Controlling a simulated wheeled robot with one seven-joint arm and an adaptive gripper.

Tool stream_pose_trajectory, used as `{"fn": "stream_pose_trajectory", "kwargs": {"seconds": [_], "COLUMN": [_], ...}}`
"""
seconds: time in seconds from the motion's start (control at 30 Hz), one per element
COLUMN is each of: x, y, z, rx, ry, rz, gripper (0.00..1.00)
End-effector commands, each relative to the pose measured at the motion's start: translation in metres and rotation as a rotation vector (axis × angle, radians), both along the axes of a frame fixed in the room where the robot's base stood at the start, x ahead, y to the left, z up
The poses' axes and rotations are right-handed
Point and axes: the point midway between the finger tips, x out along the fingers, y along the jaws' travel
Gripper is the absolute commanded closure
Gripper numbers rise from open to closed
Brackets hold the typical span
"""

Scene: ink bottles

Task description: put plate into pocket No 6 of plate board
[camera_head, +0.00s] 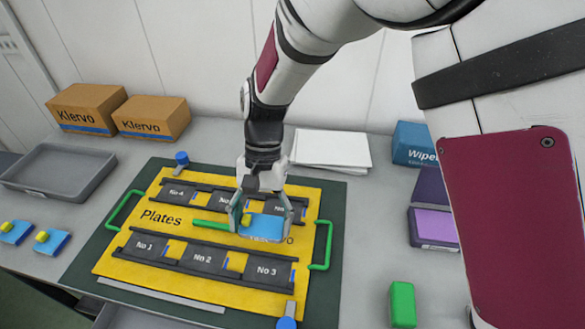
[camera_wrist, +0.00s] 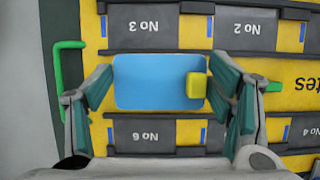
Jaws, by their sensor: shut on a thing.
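My gripper (camera_head: 262,222) is shut on a blue plate (camera_head: 265,230) with a yellow knob, over the right part of the yellow plate board (camera_head: 110,263). In the wrist view, the fingers (camera_wrist: 162,88) are at the two short ends of the plate (camera_wrist: 150,80), with its knob at the right. The plate is between the row with pocket No 3 (camera_wrist: 143,27) and the row with pocket No 6 (camera_wrist: 148,134). Pocket No 6 looks empty, its near part hidden by my gripper. The plate's height above the board is hard to tell.
Two more blue plates with yellow knobs (camera_head: 15,232) (camera_head: 52,242) lie left of the board. A grey tray (camera_head: 58,174), cardboard boxes (camera_head: 87,106), white paper (camera_head: 328,150), a wipes box (camera_head: 413,143) and a green block (camera_head: 402,305) surround it. Green handles (camera_head: 325,245) rise at the board's sides.

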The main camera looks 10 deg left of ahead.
Motion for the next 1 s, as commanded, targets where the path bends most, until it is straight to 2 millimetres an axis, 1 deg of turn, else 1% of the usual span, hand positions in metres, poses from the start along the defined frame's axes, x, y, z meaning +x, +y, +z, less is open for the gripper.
{"fn": "stream_pose_trajectory", "kwargs": {"seconds": [0.03, 0.2, 0.3, 0.4, 0.57, 0.67, 0.83, 0.9, 1.0], "x": [0.014, 0.054, 0.074, 0.088, 0.095, 0.095, 0.095, 0.095, 0.096], "y": [-0.002, -0.009, -0.013, -0.015, -0.016, -0.016, -0.016, -0.016, -0.016], "z": [-0.002, -0.006, -0.008, -0.009, -0.01, -0.019, -0.041, -0.044, -0.044], "rx": [-0.001, -0.001, -0.002, -0.001, -0.001, -0.002, -0.002, -0.001, 0.0], "ry": [0.0, 0.0, 0.0, -0.001, 0.001, 0.002, 0.002, 0.0, -0.001], "rz": [-0.005, -0.003, -0.001, -0.001, 0.0, 0.002, 0.0, -0.001, 0.0], "gripper": [0.55, 0.55, 0.55, 0.55, 0.55, 0.55, 0.55, 0.55, 0.55]}}
